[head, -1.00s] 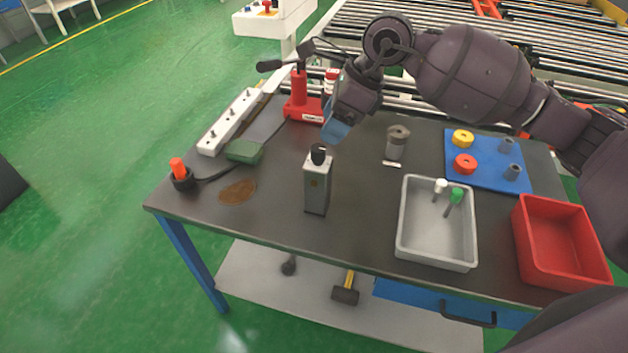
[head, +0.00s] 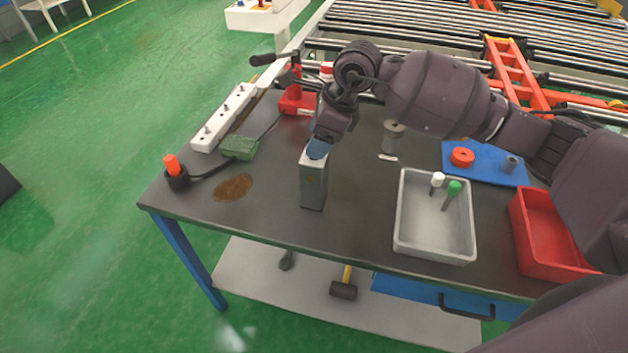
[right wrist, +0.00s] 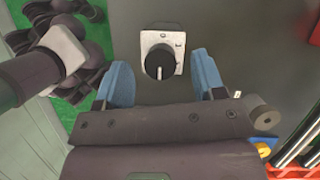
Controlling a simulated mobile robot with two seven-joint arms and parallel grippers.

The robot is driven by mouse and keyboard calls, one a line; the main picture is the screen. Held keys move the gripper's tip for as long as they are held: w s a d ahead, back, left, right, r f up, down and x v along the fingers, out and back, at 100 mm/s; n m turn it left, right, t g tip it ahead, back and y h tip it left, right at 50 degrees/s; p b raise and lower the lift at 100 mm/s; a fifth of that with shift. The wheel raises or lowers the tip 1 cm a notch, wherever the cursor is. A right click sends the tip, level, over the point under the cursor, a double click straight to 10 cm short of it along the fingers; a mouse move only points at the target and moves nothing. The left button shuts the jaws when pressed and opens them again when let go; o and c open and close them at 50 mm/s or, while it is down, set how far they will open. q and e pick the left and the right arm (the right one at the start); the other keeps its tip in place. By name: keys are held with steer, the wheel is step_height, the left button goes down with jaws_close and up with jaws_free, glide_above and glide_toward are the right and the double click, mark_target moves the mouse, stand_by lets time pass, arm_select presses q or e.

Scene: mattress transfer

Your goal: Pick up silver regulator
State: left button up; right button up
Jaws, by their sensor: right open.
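The silver regulator (head: 313,184) is a tall grey box standing upright near the front middle of the dark table. In the right wrist view its silver top with a round black knob (right wrist: 159,62) shows from above. My right gripper (head: 318,148) is directly over its top and hides the knob in the head view. In the right wrist view the blue fingers of my right gripper (right wrist: 161,82) are open, with the knob ahead between their tips. I cannot tell whether the fingers touch it. My left gripper is not in view.
A grey tray (head: 432,247) with a white and a green piece and a red bin (head: 540,240) stand to the right. A grey cylinder (head: 391,138) stands behind. A power strip (head: 224,117), green block (head: 239,148) and brown stain (head: 232,188) lie left.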

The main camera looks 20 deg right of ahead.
steer(key=shift+x, duration=1.2)
jaws_close()
steer(key=shift+r, duration=0.1)
